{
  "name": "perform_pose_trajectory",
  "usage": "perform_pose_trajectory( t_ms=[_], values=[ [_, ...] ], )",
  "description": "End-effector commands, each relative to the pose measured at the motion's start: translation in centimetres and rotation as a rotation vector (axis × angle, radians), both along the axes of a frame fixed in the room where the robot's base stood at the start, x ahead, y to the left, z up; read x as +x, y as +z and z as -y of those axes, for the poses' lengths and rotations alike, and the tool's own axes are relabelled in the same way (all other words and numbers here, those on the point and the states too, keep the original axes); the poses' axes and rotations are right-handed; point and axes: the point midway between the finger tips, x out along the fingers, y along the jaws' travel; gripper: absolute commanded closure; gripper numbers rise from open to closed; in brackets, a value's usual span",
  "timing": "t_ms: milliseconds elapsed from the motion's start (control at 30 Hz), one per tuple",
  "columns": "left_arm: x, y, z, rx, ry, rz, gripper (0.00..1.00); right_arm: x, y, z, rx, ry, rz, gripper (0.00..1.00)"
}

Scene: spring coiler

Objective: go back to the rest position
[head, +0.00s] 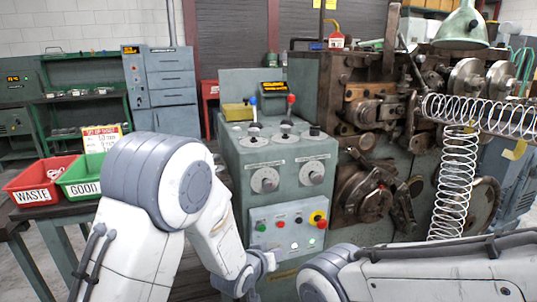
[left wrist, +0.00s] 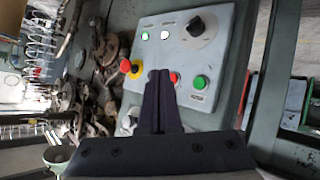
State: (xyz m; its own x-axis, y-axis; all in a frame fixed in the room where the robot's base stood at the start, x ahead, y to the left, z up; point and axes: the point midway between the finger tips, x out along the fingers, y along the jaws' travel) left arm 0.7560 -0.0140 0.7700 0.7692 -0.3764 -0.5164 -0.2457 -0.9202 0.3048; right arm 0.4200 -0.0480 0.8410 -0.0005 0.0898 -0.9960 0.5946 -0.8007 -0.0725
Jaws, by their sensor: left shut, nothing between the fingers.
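My left gripper (head: 262,264) is low in front of the grey control cabinet (head: 232,185) in the head view. In the left wrist view its dark fingers (left wrist: 158,78) are shut together and empty. They point at the button panel (left wrist: 207,50), with the red button (left wrist: 174,78) close beside the tips in the picture. I cannot tell whether the fingers touch the panel. My right arm reaches in from the lower right of the head view, but its gripper is not seen.
The cabinet has dials and levers on top. The coiling machine (head: 370,110) stands to its right, with a long spring (head: 455,185) hanging in front. A red WASTE bin (head: 30,190) and green GOOD bin (head: 85,185) sit on a table at left.

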Motion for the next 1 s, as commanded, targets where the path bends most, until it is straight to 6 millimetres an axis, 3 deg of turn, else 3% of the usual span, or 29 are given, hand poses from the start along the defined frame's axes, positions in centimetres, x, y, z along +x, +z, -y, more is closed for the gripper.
perform_pose_trajectory(
  t_ms=[33,267,400,700,767,800,1000],
  values=[
    [-1.7,1.2,0.5,0.050,-0.027,-0.041,1.00,0.0,0.0,0.0,0.000,0.000,0.000,0.50],
    [-12.4,3.5,0.1,0.299,-0.173,-0.309,1.00,0.0,0.0,0.0,0.000,0.000,0.000,0.50],
    [-19.8,4.8,-1.4,0.420,-0.283,-0.465,1.00,0.0,0.0,0.0,0.000,0.000,0.000,0.50],
    [-32.0,6.9,-5.4,0.585,-0.499,-0.708,1.00,0.0,0.0,0.0,0.000,0.000,0.000,0.50],
    [-34.2,7.4,-6.3,0.612,-0.542,-0.749,1.00,0.0,0.0,0.0,0.000,0.000,0.000,0.50],
    [-33.8,9.3,-6.2,0.611,-0.535,-0.750,1.00,0.0,2.1,0.0,-0.001,0.000,-0.001,0.50],
    [-33.7,13.9,-6.2,0.609,-0.530,-0.751,1.00,0.0,6.7,0.0,0.000,0.000,0.000,0.50]
  ],
)
